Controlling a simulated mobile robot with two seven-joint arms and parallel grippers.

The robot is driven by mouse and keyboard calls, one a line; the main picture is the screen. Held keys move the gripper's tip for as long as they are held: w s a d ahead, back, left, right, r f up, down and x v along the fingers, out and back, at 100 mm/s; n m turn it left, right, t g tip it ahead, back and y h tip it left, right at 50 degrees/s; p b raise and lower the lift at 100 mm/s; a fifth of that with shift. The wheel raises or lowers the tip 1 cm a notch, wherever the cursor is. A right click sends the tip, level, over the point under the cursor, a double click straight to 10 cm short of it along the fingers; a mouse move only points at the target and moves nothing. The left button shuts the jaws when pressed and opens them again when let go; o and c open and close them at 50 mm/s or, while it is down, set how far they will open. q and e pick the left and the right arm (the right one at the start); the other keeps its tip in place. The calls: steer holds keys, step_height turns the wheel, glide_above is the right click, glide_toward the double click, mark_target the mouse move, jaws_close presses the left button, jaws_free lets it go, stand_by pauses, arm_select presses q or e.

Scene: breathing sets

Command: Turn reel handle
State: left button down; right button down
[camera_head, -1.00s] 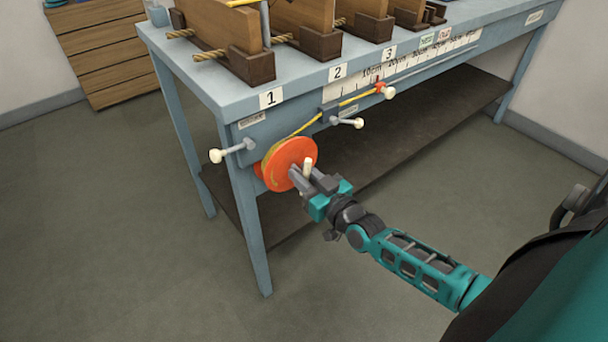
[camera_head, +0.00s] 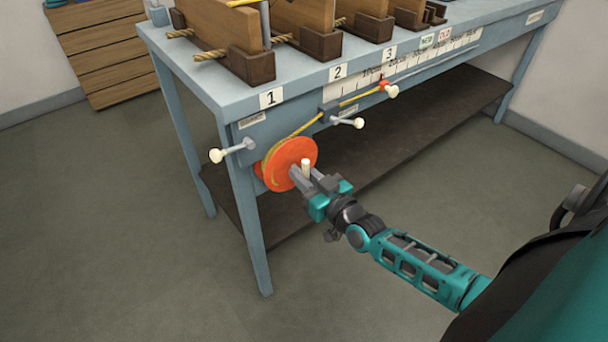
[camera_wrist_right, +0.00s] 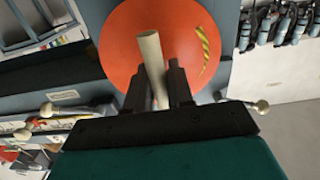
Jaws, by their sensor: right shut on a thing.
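The orange reel (camera_head: 280,160) is mounted at the near left corner of the blue bench's front. Its pale peg handle (camera_head: 306,164) sticks out from the disc. My right gripper (camera_head: 298,178) is shut on the handle from below, close to the reel face. In the right wrist view the handle (camera_wrist_right: 151,58) stands between the two dark fingers, in front of the reel (camera_wrist_right: 185,25). A yellow rope (camera_head: 302,129) runs from the reel up to the right, to an orange marker (camera_head: 384,85) by a scale (camera_head: 370,82). My left gripper is not in view.
Light-knobbed levers stick out from the bench front, one left of the reel (camera_head: 217,155) and others to its right (camera_head: 357,123). A bench leg (camera_head: 250,235) stands below the reel. Wooden blocks (camera_head: 225,35) stand on top. The floor in front is clear.

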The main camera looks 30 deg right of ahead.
stand_by(0.4)
steer(key=c, duration=1)
jaws_free()
steer(key=shift+s, duration=0.15)
steer(key=s, duration=0.4)
steer(key=s+p, duration=0.1)
steer(key=s, duration=0.3)
steer(key=s+d+p, duration=0.1)
steer(key=s, duration=0.3)
steer(key=shift+s, duration=0.3)
